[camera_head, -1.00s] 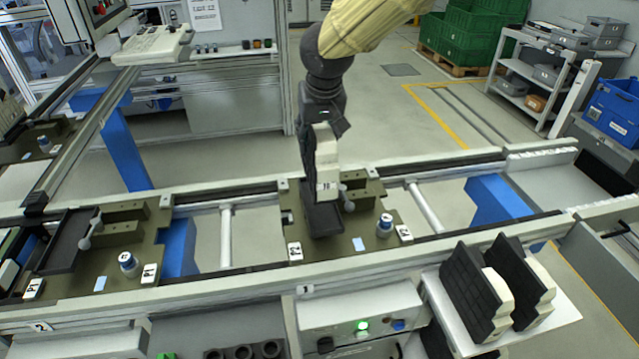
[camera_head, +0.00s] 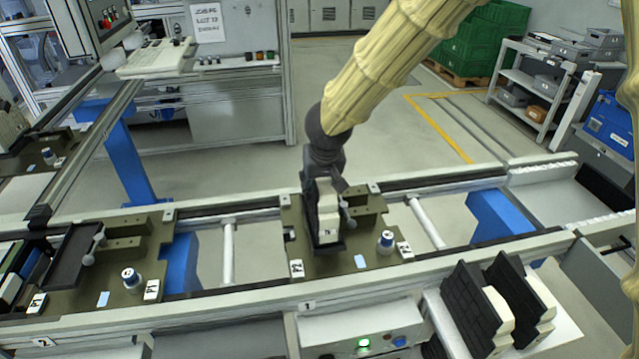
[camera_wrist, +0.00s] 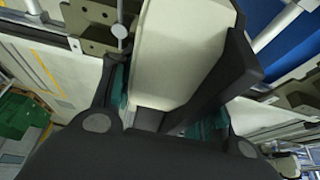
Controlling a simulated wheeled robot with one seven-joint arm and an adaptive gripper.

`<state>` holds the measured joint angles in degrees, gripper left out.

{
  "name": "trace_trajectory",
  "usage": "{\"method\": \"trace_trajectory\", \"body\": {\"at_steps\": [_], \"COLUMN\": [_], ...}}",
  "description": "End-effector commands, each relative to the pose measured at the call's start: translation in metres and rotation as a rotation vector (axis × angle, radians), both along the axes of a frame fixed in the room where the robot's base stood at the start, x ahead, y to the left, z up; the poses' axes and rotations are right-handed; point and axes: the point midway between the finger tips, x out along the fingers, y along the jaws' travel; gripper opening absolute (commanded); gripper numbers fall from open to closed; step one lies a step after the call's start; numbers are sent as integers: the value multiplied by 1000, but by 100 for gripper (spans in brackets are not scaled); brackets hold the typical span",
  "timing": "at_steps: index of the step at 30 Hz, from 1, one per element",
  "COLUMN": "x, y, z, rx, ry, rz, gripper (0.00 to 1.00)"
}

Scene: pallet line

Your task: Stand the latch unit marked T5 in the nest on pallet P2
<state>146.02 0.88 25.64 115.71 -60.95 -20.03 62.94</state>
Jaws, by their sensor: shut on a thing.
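My gripper (camera_head: 325,178) is shut on a latch unit (camera_head: 328,208), a cream body with a dark plate along its side. The mark on its face is too small to read. In the wrist view the latch unit (camera_wrist: 178,50) sits between the teal-padded fingers of my gripper (camera_wrist: 168,108). It stands roughly upright at the black nest (camera_head: 330,249) on pallet P2 (camera_head: 345,266). Its lower end appears within the nest outline; I cannot tell whether it touches the floor. A ball-ended lever (camera_head: 350,223) is close on its right.
A capped blue-white cylinder (camera_head: 386,241) stands at the right of the pallet. Conveyor rails run along both sides.

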Motion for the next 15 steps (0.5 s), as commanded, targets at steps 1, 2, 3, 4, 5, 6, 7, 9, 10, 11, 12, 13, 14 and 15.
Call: {"method": "trace_trajectory", "body": {"at_steps": [1, 2, 3, 4, 5, 6, 7, 9, 10, 11, 12, 13, 14, 15], "x": [0, 0, 0, 0, 0, 0, 0, 0, 0, 0, 0, 0, 0, 0], "y": [0, 0, 0, 0, 0, 0, 0, 0, 0, 1, 1, 1, 0, 0], "z": [-2, -2, -3, -3, -3, -3, -3, -3, -4, -5, -6, -7, -6, -6], "rx": [0, 1, 2, 2, 2, 2, 2, 2, 1, 1, 2, 2, 2, 2], "ry": [0, -1, -1, -1, -1, -1, -1, -1, -1, -1, -1, -1, -1, -1], "rz": [0, 0, 1, 1, 1, 0, 1, 1, 0, 0, 1, 1, 1, 1], "gripper": [0, 0, 0, 0, 0, 0, 0, 0, 0, 0, 0, 0, 49, 56]}}
